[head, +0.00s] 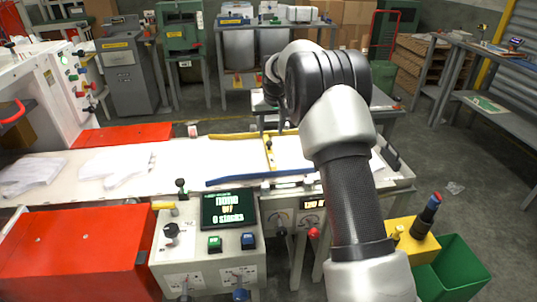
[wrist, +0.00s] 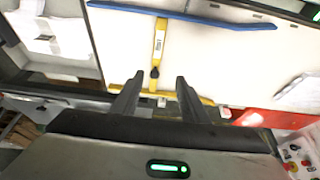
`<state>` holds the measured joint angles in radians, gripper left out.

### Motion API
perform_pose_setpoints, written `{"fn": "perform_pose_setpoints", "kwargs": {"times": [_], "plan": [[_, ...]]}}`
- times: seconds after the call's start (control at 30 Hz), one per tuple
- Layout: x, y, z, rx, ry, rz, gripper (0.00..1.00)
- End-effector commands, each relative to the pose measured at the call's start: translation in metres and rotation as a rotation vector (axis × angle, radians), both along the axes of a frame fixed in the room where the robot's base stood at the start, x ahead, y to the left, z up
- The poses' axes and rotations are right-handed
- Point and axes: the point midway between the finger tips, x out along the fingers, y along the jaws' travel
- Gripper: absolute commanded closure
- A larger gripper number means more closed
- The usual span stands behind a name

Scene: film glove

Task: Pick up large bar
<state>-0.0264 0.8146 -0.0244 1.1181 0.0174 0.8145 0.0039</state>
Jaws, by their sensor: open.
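A long blue bar (head: 258,181) lies along the near edge of the white table in the head view. It crosses the top of the wrist view (wrist: 185,14). A yellow bar (head: 235,136) lies along the far edge, and a shorter yellow crosspiece (head: 268,152) runs between the two sides. The crosspiece (wrist: 160,45) also shows in the wrist view, with a dark knob at its lower end. I cannot tell which is the large bar. My gripper (wrist: 158,84) is open and empty, above the table near the crosspiece's knob end. My arm hides it in the head view.
The white table (head: 190,170) carries stacks of white film or gloves (head: 115,164) at left. A control box with a screen (head: 229,209) and red covers (head: 75,255) stand in front. A green bin (head: 455,270) is at lower right.

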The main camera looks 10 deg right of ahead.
Motion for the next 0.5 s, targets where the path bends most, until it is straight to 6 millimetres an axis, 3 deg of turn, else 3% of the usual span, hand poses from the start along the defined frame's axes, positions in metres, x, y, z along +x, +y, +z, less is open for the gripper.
{"fn": "perform_pose_setpoints", "kwargs": {"times": [0.3, 0.5], "plan": [[0.026, -0.001, -0.068, 0.000, 0.003, 0.000, 0.59], [0.038, -0.001, -0.094, 0.000, 0.002, 0.000, 0.59]]}}
